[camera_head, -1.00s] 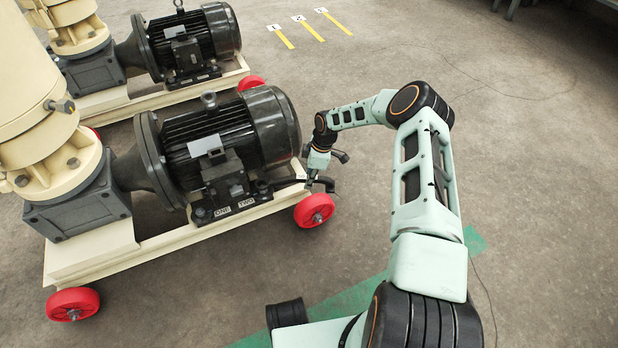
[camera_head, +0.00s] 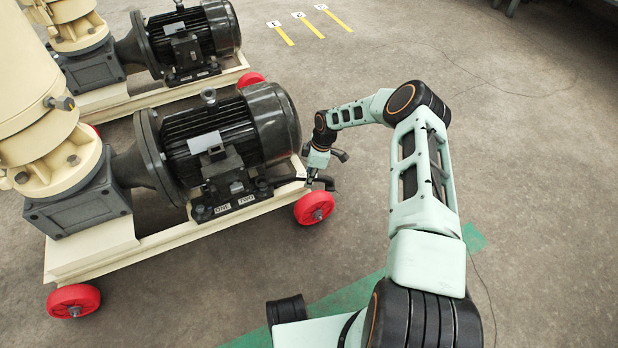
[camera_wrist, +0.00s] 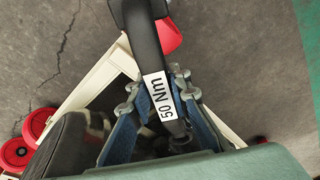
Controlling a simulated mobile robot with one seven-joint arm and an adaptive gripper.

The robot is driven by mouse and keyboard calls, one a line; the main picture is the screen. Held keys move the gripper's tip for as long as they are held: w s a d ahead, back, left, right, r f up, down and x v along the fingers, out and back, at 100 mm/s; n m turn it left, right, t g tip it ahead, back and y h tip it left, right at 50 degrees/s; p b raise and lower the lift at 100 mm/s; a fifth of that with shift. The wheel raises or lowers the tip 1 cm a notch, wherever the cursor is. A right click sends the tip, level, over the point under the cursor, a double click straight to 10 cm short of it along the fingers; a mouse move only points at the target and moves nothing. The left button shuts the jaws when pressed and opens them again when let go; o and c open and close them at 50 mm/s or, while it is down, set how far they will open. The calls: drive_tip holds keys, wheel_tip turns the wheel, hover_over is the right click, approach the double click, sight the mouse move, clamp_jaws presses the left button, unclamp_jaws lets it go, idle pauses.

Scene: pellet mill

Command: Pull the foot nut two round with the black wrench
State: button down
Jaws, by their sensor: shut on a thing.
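The black wrench (camera_head: 268,184) runs from the near motor foot above the TWO label (camera_head: 246,199) out past the frame's right end. Its dark handle (camera_wrist: 146,45) with a white "50 Nm" label fills the top middle of the wrist view. My gripper (camera_head: 312,173) is shut on the handle, above the red wheel at the frame's corner. In the wrist view my gripper's fingers (camera_wrist: 157,91) lie on both sides of the handle. Foot nut two is too small and dark to make out; the wrench's far end reaches that foot, but its seating on the nut cannot be told.
The near motor (camera_head: 230,135) stands left of my gripper on a cream frame (camera_head: 165,243) with red wheels (camera_head: 314,208). The ONE label (camera_head: 222,209) is left of TWO. A second motor (camera_head: 190,40) stands behind.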

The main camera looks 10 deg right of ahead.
drive_tip(key=shift+f, duration=0.55)
idle(0.4)
drive_tip(key=shift+f, duration=0.75)
drive_tip(key=s+m+p, duration=0.1)
drive_tip(key=s+a+p, duration=0.1)
drive_tip(key=p, duration=0.1)
drive_tip(key=shift+s+m, duration=0.25)
drive_tip(key=shift+m, duration=0.15)
